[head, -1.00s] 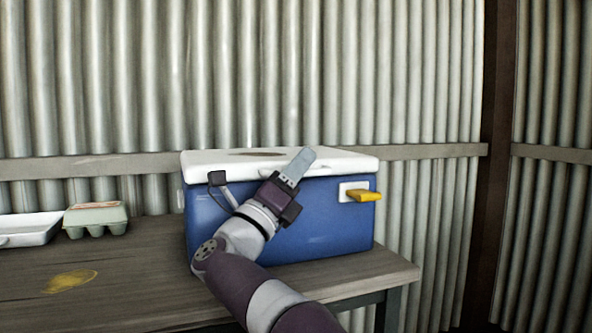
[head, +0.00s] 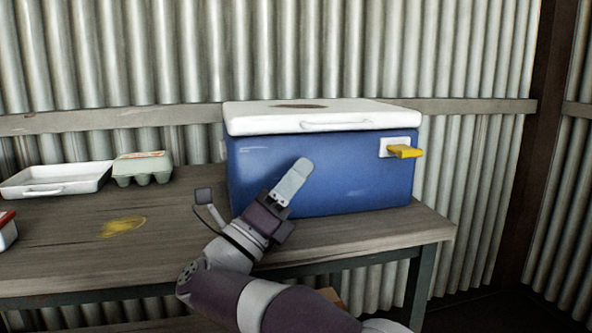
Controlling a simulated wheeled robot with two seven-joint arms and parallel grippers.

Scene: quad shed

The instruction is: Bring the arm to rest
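My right gripper (head: 293,180) shows in the middle of the head view, in front of the blue face of a cool box. Its grey fingers appear lined up as one, so the gap between them cannot be judged; I see nothing held in it. My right arm comes in from the bottom right. The blue cool box (head: 335,183) has a white lid (head: 350,112), which is down, and stands on a wooden table. A yellow latch (head: 405,151) sticks out at its right front. My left gripper is not in view.
The wooden table (head: 70,240) has free room at its middle left, around a yellow stain. A white tray (head: 52,190) and an egg carton (head: 143,168) stand at the back left. A partly cut-off red and white item (head: 6,230) is at the left edge. A corrugated wall stands behind.

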